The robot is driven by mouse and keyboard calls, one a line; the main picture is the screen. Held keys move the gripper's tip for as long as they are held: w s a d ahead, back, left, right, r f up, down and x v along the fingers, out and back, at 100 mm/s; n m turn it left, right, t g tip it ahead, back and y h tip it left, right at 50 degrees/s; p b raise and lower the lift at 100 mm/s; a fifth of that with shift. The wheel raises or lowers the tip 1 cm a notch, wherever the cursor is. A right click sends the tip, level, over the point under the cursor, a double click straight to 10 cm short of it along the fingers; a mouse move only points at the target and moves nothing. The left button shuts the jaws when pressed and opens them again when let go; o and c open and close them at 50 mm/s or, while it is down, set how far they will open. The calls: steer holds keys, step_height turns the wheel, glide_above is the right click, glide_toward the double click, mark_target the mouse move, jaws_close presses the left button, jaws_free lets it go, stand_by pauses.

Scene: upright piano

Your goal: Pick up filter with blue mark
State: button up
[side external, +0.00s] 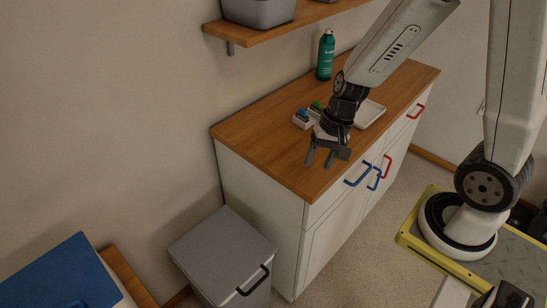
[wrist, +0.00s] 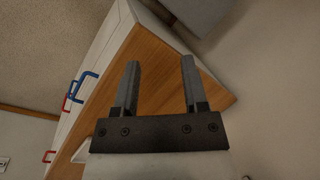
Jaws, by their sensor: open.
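A small filter with a blue mark (side external: 302,118) stands on the wooden cabinet top (side external: 262,124), left of my arm in the side view. Another small one with a green mark (side external: 316,107) stands just behind it, partly hidden by my arm. My gripper (side external: 320,160) is open and empty above the front left part of the cabinet top, nearer the camera than the filters and apart from them. In the wrist view the two fingers of my gripper (wrist: 159,75) are spread over bare wood; no filter shows there.
A white tray (side external: 371,112) lies behind my wrist. A green bottle (side external: 325,56) stands at the back against the wall. A shelf (side external: 270,32) with a grey bin (side external: 259,11) hangs above. A grey lidded bin (side external: 222,250) stands left of the cabinet. The front left cabinet top is clear.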

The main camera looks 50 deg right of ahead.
mark_target(302, 116)
steer(key=w+d+f+m+t+y, duration=0.2)
steer(key=w+d+m+t, duration=0.15)
steer(key=w+m, duration=0.45)
steer(key=w+d+f+m+t+y, duration=0.1)
steer(key=w+d+m+t, duration=0.3)
steer(key=m, duration=0.6)
steer(key=w+d+f+m+t+h, duration=0.1)
steer(key=d+m+h, duration=0.1)
steer(key=d+m, duration=0.1)
steer(key=w+d+f+m+t+h, duration=0.1)
steer(key=w+d+m+t+h, duration=0.1)
steer(key=d, duration=0.4)
steer(key=w+d+f+m+t+h, duration=0.1)
steer(key=d+m+h, duration=0.2)
steer(key=d+m, duration=0.1)
steer(key=shift+w+d+f+m+t, duration=0.1)
steer(key=shift+w+d+m+t, duration=0.1)
steer(key=shift+d+m+t, duration=0.3)
steer(key=shift+d+f+m+h, duration=0.15)
steer(key=shift+d+m+h, duration=0.15)
steer(key=shift+d+m, duration=0.15)
steer(key=shift+x, duration=1.25)
